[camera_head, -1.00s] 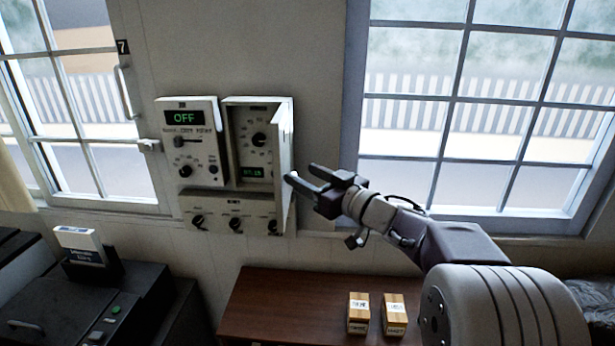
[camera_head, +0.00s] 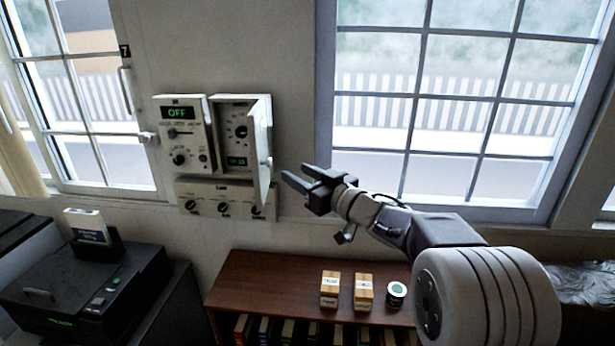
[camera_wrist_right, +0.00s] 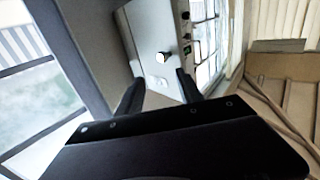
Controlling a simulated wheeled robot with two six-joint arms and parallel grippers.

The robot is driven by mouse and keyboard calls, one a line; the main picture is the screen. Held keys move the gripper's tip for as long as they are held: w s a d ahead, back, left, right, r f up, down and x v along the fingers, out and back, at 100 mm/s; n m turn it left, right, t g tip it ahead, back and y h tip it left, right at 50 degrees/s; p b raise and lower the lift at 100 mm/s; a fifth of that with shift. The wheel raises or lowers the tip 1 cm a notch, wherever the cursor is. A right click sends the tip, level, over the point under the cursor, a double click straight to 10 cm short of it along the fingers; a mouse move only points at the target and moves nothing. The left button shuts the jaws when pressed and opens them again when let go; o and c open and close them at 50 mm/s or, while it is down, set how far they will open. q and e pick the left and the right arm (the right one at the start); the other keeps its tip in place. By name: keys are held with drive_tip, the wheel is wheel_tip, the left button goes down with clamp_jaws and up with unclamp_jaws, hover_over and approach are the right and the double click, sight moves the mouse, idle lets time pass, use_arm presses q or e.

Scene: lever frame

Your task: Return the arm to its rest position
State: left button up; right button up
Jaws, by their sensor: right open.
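My right gripper (camera_head: 296,178) is open and empty in the head view, in front of the wall to the right of the control panels. Its two dark fingers point left, apart from the open panel door. The right wrist view also shows the two fingers (camera_wrist_right: 158,92), with the light door (camera_wrist_right: 155,50) and its round knob beyond them. A panel with a green OFF display (camera_head: 177,113) is on the wall, beside an open box (camera_head: 236,135) whose door (camera_head: 262,150) swings outward. A lower panel (camera_head: 222,199) has several dark knobs. My left gripper does not show.
A brown shelf (camera_head: 260,277) below holds two small boxes (camera_head: 330,288) and a round tin (camera_head: 396,291), with books underneath. A black printer-like machine (camera_head: 75,285) stands at the lower left. Windows (camera_head: 455,120) flank the panels.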

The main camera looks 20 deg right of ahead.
drive_tip(key=a+f+g+y+b, duration=0.1)
drive_tip(key=a+f+b, duration=0.3)
drive_tip(key=a+f, duration=0.3)
drive_tip(key=s+d+f+m+g+h, duration=0.25)
drive_tip(key=f+m+h, duration=0.2)
drive_tip(key=f, duration=0.95)
use_arm(q)
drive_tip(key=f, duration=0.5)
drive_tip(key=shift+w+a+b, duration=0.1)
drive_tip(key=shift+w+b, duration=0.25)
drive_tip(key=shift+b, duration=0.05)
use_arm(e)
drive_tip(key=s+d+f+g+h, duration=0.1)
drive_tip(key=s+f+g, duration=0.5)
drive_tip(key=s, duration=0.6)
drive_tip(key=s+d+f+g+h, duration=0.1)
drive_tip(key=s+f+g+h, duration=0.1)
drive_tip(key=s+f+g, duration=0.4)
drive_tip(key=s+f, duration=0.5)
drive_tip(key=shift+s+d+f, duration=0.25)
drive_tip(key=shift+s+d, duration=0.05)
drive_tip(key=shift+s, duration=0.1)
drive_tip(key=shift+d, duration=0.1)
